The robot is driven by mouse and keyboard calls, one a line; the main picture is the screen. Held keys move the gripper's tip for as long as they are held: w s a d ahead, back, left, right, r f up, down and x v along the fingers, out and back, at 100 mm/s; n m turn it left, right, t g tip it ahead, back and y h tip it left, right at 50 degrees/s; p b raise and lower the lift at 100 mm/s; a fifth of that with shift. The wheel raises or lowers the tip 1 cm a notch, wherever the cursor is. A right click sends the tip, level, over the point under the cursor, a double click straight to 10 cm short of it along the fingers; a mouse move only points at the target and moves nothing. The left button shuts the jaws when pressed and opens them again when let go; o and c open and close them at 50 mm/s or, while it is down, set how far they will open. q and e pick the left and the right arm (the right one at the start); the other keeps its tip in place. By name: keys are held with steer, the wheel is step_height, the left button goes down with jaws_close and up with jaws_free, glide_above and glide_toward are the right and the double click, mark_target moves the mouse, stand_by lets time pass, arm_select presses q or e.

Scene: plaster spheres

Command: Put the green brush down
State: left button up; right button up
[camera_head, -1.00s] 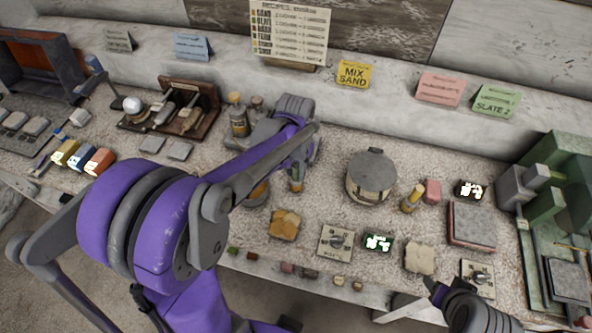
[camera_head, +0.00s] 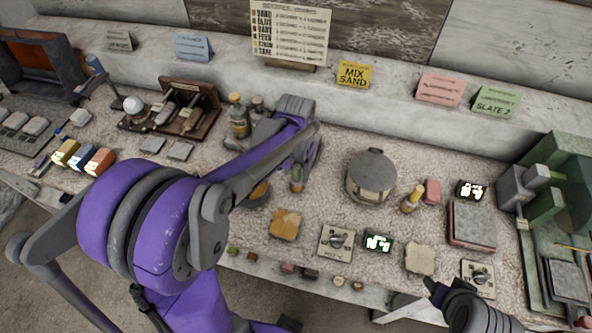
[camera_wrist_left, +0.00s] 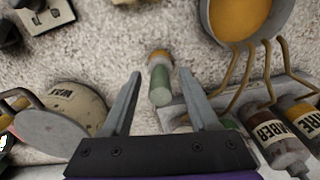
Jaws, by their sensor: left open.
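The green brush (camera_head: 297,181) stands on the speckled worktop in the middle of the head view, partly behind my left arm. The left wrist view shows its green handle (camera_wrist_left: 160,84) and tan end. It looks upright, though the tilt is hard to judge. My left gripper (camera_wrist_left: 161,76) is open, one finger on each side of the brush, with gaps showing between fingers and handle. In the head view the left gripper (camera_head: 306,164) is at the brush, its fingers partly hidden. My right gripper (camera_head: 437,288) is at the lower right; its jaws are unclear.
An orange-filled bowl (camera_wrist_left: 240,22) and a rack of labelled bottles (camera_wrist_left: 265,128) are close to the left gripper. A round lidded pot (camera_head: 371,178) stands to the right, with a yellow brush (camera_head: 412,199) beyond it. An orange-tan block (camera_head: 285,225) lies in front.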

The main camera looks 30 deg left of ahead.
arm_select(q)
step_height(320, 180, up, 12)
steer(key=shift+f+p, duration=0.25)
steer(key=shift+p, duration=0.15)
steer(key=shift+s+d+r, duration=0.1)
steer(key=shift+s+d, duration=0.1)
steer(key=shift+s, duration=0.05)
steer(key=s+d+f+t, duration=0.3)
steer(key=s, duration=0.3)
steer(key=s+d+f+m+t, duration=0.1)
steer(key=s+d+f+t, duration=0.2)
steer(key=s, duration=0.3)
steer(key=shift+s+d+f, duration=0.15)
steer(key=shift+d, duration=0.05)
arm_select(e)
steer(key=shift+w+r, duration=0.35)
steer(key=shift+r, duration=0.3)
arm_select(q)
steer(key=shift+a, duration=0.1)
